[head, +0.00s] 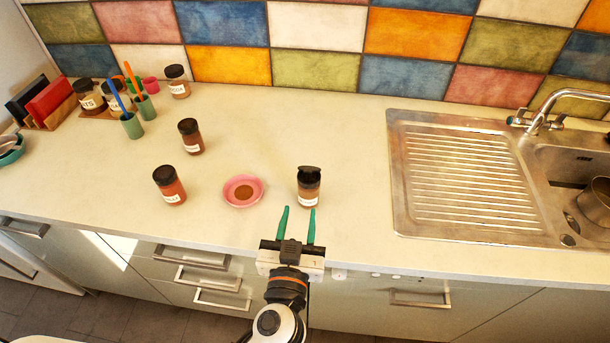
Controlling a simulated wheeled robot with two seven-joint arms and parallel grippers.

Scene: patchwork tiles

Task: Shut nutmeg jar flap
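A small jar (309,188) with brown contents and a white label stands upright on the counter, right of the pink dish. Its dark flap (309,169) looks raised at the top of the lid. The label is too small to read, so I cannot confirm that it says nutmeg. My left gripper (299,208) has two green fingers spread apart with nothing between them. It is on the near side of the jar, its fingertips pointing towards the jar's lower part; I cannot tell whether they touch it. My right gripper is not in view.
A pink dish (243,191) with brown powder lies left of the jar. Other dark-lidded jars stand further left, at the front (169,185) and behind (190,136). Green cups (132,125) hold utensils. A steel sink (455,170) is at right. The counter behind the jar is clear.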

